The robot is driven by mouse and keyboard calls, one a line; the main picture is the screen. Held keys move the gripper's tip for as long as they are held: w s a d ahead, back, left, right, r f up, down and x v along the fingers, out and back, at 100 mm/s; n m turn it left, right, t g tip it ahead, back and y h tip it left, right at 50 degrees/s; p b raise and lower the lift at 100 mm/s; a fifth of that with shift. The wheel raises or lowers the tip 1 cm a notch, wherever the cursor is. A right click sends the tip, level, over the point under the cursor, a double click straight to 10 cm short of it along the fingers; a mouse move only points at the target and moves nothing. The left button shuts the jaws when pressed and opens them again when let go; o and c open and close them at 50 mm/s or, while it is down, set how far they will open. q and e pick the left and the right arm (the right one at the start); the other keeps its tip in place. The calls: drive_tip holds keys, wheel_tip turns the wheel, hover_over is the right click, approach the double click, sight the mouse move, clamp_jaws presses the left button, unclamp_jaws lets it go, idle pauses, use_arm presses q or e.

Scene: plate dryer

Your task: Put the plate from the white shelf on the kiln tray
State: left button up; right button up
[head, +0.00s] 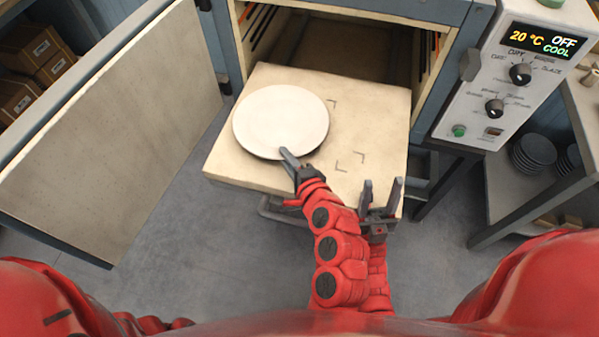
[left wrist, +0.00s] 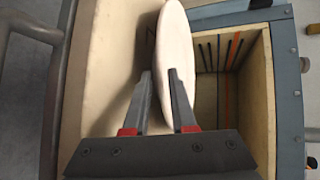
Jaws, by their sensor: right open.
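The white round plate (head: 281,121) is over the left part of the pale kiln tray (head: 375,150), which sticks out of the kiln. My left gripper (head: 290,160) is at the plate's near rim, with one finger over it. In the left wrist view the plate (left wrist: 176,50) shows nearly edge-on, its rim between the fingers of my left gripper (left wrist: 160,85). The tray (left wrist: 105,60) lies to the left there, with a shadow beside the plate. I cannot tell whether the plate touches the tray. My right gripper (head: 381,195) is open and empty at the tray's near edge.
The open kiln chamber (head: 345,50) is behind the tray. The kiln door (head: 110,120) stands open at the left. A control panel (head: 515,75) is at the right. Stacked plates (head: 533,153) stand on a side shelf. The tray's right part, with corner marks, is clear.

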use_arm(q)
drive_tip(key=v, duration=1)
drive_tip(key=shift+s+r, duration=0.1)
